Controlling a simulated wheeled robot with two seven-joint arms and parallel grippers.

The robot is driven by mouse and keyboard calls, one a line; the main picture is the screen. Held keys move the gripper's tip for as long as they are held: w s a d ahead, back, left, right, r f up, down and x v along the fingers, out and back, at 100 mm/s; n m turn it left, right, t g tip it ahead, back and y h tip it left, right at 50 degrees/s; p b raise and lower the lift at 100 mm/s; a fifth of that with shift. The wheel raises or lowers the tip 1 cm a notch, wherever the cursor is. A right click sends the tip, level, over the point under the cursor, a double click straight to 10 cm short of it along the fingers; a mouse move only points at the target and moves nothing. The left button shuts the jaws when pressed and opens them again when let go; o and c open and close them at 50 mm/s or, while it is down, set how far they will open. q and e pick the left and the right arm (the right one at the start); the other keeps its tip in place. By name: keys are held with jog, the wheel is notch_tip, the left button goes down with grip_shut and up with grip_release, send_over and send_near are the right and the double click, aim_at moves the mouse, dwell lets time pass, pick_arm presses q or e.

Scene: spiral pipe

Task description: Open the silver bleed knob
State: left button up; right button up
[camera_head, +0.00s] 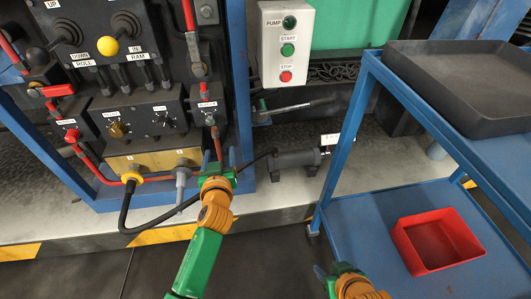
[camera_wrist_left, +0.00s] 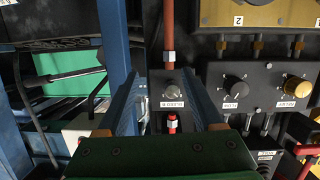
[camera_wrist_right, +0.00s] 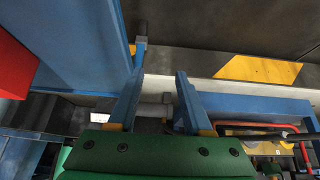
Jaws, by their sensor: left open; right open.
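The silver bleed knob (camera_wrist_left: 171,86) sits on a small dark panel box with an upside-down label, between my left gripper's fingers in the left wrist view. In the head view its box (camera_head: 207,114) is on the right side of the black panel. My left gripper (camera_head: 218,158) is open just below that box; its fingers (camera_wrist_left: 161,75) appear either side of the knob, and I cannot tell any contact. My right gripper (camera_head: 333,269) is open and empty, low beside the blue cart; its spread fingers show in the right wrist view (camera_wrist_right: 159,75).
A red pipe (camera_wrist_left: 168,30) meets the bleed box. Dark and brass knobs (camera_head: 117,130) sit to its left in the head view. The blue cart (camera_head: 365,205) holds a red bin (camera_head: 437,240) and a dark tray (camera_head: 465,75). A pump switch box (camera_head: 286,45) stands behind.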

aim_at(210, 122)
pick_arm(q)
jog(key=w+r+n+b, duration=0.1)
jog(key=w+a+r+t+y+b, duration=0.1)
jog(key=r, duration=0.1)
jog(key=w+a+r+n+t+y+b, duration=0.1)
jog(key=w, duration=0.1)
jog(key=shift+a+r+n, duration=0.2)
jog(key=shift+n, duration=0.1)
jog(key=b+x, duration=0.1)
jog(key=x, duration=0.2)
jog(key=shift+w+r, duration=0.1)
jog(key=shift+w, duration=0.2)
pick_arm(e)
jog(key=w+a+r+t+y, duration=0.2)
jog(key=w+a+r+t, duration=0.1)
jog(key=w+r+t, duration=0.5)
jog(key=shift+w+r+n+t, duration=0.3)
jog(key=shift+r+t, duration=0.1)
jog(key=shift+r, duration=1.3)
pick_arm(q)
jog(key=shift+c, duration=0.2)
pick_arm(e)
jog(key=shift+a, duration=0.1)
pick_arm(q)
grip_shut()
